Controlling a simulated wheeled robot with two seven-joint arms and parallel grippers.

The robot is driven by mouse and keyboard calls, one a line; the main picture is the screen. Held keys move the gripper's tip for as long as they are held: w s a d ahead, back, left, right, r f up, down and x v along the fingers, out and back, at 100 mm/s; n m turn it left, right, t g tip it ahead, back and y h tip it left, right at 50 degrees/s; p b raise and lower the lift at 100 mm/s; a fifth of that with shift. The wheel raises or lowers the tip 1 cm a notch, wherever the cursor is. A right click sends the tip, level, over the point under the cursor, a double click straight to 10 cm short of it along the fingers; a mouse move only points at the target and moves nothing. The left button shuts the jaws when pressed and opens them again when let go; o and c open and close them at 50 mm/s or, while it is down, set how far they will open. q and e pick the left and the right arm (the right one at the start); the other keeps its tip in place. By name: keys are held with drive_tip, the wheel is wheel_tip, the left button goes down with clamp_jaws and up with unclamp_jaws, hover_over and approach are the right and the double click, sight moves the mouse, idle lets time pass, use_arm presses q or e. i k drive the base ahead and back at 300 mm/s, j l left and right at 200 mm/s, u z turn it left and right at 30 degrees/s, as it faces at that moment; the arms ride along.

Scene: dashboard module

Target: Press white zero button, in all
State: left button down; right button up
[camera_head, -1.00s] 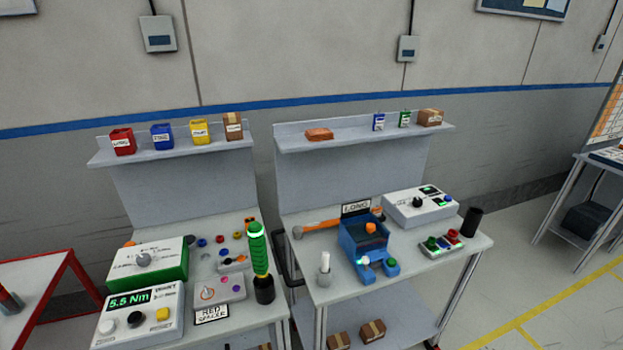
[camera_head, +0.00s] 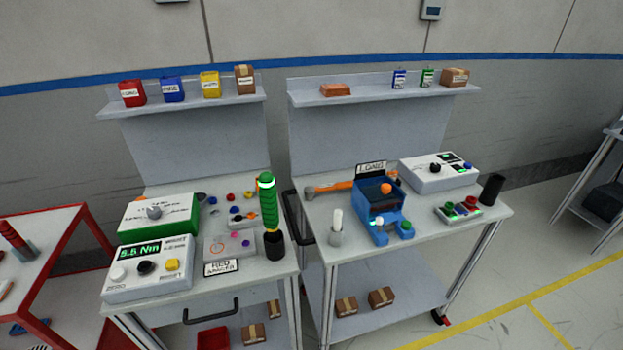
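The white zero button (camera_head: 118,274) is the leftmost control on the front of a white tester box (camera_head: 150,286), at the front left of the left bench. The box's green display (camera_head: 138,253) reads 5.5 Nm. A black knob (camera_head: 145,267) and a yellow button (camera_head: 172,265) sit to the right of the white button. Nothing covers the white button. Neither of my grippers shows in the head view.
A green-and-white box (camera_head: 158,215) stands behind the tester. A green-handled tool (camera_head: 268,205) stands upright in a black holder to the right. A red-framed table (camera_head: 50,245) is at the left. The right bench (camera_head: 440,242) holds a blue fixture (camera_head: 381,210).

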sight(118, 275)
drive_tip(key=u, duration=1.4)
